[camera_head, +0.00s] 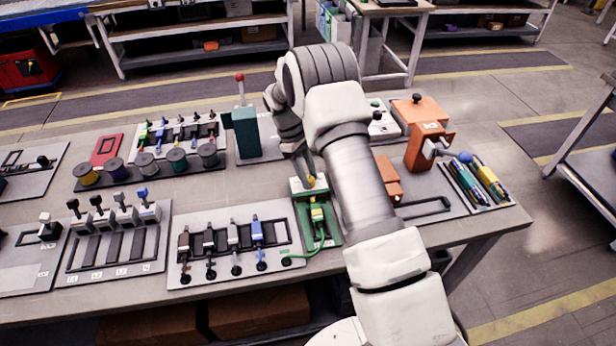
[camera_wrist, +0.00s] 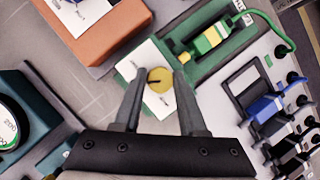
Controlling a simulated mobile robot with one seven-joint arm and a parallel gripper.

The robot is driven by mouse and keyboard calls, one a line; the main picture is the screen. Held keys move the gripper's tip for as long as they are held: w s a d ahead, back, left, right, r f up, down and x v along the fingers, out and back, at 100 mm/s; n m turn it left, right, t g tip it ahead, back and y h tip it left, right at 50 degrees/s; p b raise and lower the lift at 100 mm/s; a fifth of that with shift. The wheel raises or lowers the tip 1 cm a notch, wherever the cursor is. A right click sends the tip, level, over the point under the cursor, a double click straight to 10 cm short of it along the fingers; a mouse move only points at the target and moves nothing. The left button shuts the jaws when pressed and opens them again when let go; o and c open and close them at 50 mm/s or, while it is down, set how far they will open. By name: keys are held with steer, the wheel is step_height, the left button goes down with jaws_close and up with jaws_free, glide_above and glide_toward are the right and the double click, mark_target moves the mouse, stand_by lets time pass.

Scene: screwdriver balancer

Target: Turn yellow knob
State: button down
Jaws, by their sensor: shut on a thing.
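The yellow knob (camera_wrist: 160,80) is a round disc with a dark slot mark, standing on a white labelled plate (camera_wrist: 134,62) at the end of a green fixture (camera_wrist: 225,42). My gripper (camera_wrist: 160,73) is shut on the knob, with one finger on each side of it in the wrist view. In the head view the knob (camera_head: 311,183) is a small yellow spot at the tips of my gripper (camera_head: 309,177), partly hidden by the fingers. The green fixture (camera_head: 302,228) lies below it on the table.
An orange block (camera_wrist: 95,30) and a dark teal fixture (camera_wrist: 30,115) stand near the knob in the wrist view. A board of connectors (camera_head: 232,250), a teal box (camera_head: 244,132) and an orange device (camera_head: 428,132) stand around on the table (camera_head: 160,315).

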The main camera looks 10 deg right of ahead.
steer(key=m+y, duration=0.1)
steer(key=m, duration=0.1)
steer(key=m+g+y+b, duration=0.1)
steer(key=m, duration=0.2)
steer(key=shift+d+m, duration=0.1)
steer(key=shift+m, duration=0.2)
stand_by(0.4)
steer(key=shift+c, duration=2.3)
jaws_free()
steer(key=p+v, duration=0.2)
steer(key=v, duration=1.5)
steer(key=shift+r, duration=0.15)
